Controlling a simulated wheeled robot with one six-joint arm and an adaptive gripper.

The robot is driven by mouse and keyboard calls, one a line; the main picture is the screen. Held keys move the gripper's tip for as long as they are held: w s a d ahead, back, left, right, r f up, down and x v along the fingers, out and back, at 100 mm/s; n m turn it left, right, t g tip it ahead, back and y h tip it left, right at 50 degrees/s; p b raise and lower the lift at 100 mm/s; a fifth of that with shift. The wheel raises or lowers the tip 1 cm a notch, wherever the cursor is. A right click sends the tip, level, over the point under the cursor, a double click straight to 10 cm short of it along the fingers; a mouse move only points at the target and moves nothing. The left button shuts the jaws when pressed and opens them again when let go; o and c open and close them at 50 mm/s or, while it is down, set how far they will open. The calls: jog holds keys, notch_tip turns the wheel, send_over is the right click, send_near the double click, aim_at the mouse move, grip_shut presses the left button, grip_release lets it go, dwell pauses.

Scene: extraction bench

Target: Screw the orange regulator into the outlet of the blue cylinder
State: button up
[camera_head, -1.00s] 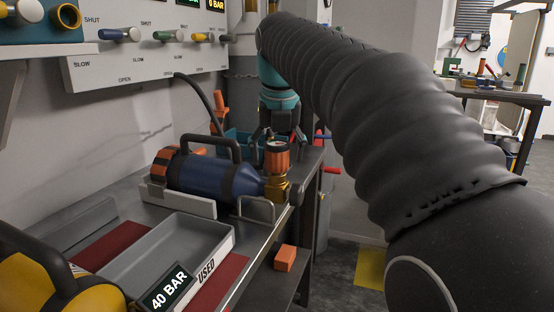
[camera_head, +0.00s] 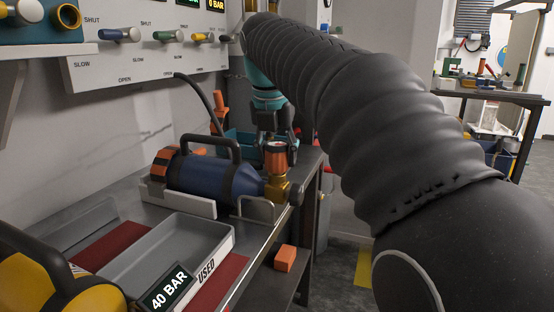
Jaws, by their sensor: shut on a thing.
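The blue cylinder (camera_head: 228,178) lies on its side in a pale cradle (camera_head: 178,198) on the bench, its black handle on top and its brass outlet (camera_head: 279,189) at the right end. The orange regulator (camera_head: 276,159) stands upright on top of the brass outlet, with a gauge at its top. My gripper (camera_head: 275,143) points down at the regulator's top, its dark fingers around the upper end, shut on it. The fingertips are partly hidden, and the thread between regulator and outlet cannot be made out.
A grey tray marked USED (camera_head: 165,255) lies in front of the cylinder, with a 40 BAR sign (camera_head: 167,287). A yellow cylinder (camera_head: 35,280) is at the lower left. A teal bin (camera_head: 238,142) is behind.

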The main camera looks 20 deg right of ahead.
jog(key=m+g+h, duration=0.1)
jog(key=m, duration=0.3)
jog(key=shift+f, duration=0.1)
jog(key=m+g, duration=0.1)
jog(key=m, duration=0.3)
jog(key=shift+h, duration=0.3)
jog(key=m+g, duration=0.1)
jog(key=m, duration=0.4)
jog(key=m+g, duration=0.1)
jog(key=m, duration=0.2)
jog(key=o, duration=1.3)
